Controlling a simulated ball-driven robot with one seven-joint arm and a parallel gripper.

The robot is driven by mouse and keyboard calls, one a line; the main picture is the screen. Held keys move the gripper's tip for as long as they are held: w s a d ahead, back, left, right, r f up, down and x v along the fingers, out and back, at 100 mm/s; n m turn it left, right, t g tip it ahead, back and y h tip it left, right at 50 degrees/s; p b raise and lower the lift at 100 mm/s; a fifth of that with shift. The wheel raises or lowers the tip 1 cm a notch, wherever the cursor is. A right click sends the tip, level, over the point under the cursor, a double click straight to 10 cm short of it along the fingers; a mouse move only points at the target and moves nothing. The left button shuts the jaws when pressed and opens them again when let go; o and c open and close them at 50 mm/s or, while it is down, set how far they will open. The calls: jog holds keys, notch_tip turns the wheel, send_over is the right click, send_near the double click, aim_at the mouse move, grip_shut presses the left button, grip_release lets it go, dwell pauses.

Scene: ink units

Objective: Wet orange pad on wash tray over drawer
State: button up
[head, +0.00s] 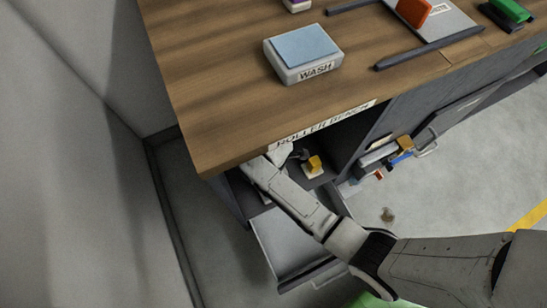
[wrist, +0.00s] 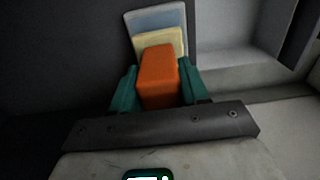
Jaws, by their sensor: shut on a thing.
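The wash tray (head: 305,72) is a white box with a blue top and the label WASH, on the wooden bench. The open drawer (head: 280,240) is grey and sits below the bench front; the part that shows looks empty. My gripper (wrist: 157,84) has teal fingers, shut on an orange block, the orange pad (wrist: 158,72), in the wrist view. In the head view my arm reaches under the bench edge above the drawer, and the bench hides the fingers and the held pad. Whether the pad is wet cannot be told.
Behind the held pad are a pale yellow piece and a blue-grey panel (wrist: 158,20). A yellow-topped block (head: 314,165) stands in the opening under the bench. Another orange piece (head: 413,12) lies on a grey plate on the bench. Dark rails (head: 430,52) flank that plate.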

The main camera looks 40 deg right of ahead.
jog(key=shift+r+p, duration=2.35)
jog(key=shift+r, duration=0.1)
jog(key=shift+f, duration=0.1)
